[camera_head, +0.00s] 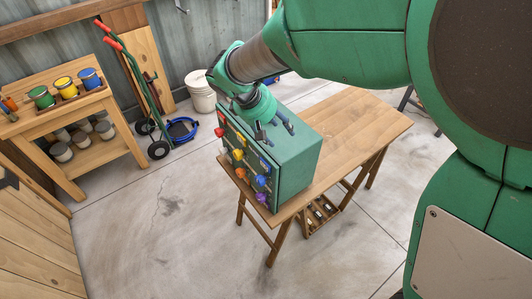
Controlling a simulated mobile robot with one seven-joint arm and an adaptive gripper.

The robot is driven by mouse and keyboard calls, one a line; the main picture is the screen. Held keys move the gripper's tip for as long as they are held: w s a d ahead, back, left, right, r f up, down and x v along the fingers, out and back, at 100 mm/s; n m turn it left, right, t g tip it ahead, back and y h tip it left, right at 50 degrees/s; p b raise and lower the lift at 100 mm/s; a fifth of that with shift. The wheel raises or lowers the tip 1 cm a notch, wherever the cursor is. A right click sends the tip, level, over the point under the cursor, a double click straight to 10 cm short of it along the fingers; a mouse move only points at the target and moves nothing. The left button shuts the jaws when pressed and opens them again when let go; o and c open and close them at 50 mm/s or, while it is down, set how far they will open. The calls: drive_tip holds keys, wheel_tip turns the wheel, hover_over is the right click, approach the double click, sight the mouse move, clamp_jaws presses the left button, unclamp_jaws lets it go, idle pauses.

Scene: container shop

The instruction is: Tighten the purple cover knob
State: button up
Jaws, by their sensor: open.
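A green box (291,163) with several coloured knobs on its left-facing front stands on the wooden table. The purple knob (262,198) is the lowest one, near the front bottom corner of the box. Red, yellow, blue and orange knobs sit above it. My gripper (282,131) hangs over the top of the box with its dark fingers spread. It is open and apart from the purple knob. Whether the fingertips touch the box top I cannot tell.
The wooden table (365,122) is bare to the right of the box. A wooden bench (88,160) with paint cans stands at left. A hand truck (137,88), a white bucket (199,92) and a blue item (182,130) are behind. The floor in front is clear.

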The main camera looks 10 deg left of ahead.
drive_tip(key=a+f+n, duration=0.1)
drive_tip(key=a+f, duration=0.1)
drive_tip(key=a, duration=0.1)
drive_tip(key=w+a+f+n, duration=0.1)
drive_tip(key=a+f, duration=0.2)
drive_tip(key=a, duration=0.1)
drive_tip(key=a+f+n+t+h, duration=0.1)
drive_tip(key=a+f, duration=0.2)
drive_tip(key=a, duration=0.1)
drive_tip(key=shift+w+a, duration=0.2)
drive_tip(key=shift+a, duration=0.05)
drive_tip(key=n+t+h+p, duration=0.1)
drive_tip(key=n+t+h, duration=0.7)
drive_tip(key=n, duration=0.3)
approach(258, 199)
drive_tip(key=v, duration=0.3)
drive_tip(key=shift+s+r, duration=0.15)
drive_tip(key=shift+s, duration=0.1)
drive_tip(key=shift+w+d, duration=0.15)
drive_tip(key=shift+d, duration=0.05)
drive_tip(key=p+x, duration=0.1)
drive_tip(key=x, duration=1.2)
drive_tip(key=shift+w, duration=0.25)
drive_tip(key=shift+c, duration=0.3)
drive_tip(key=c, duration=1.1)
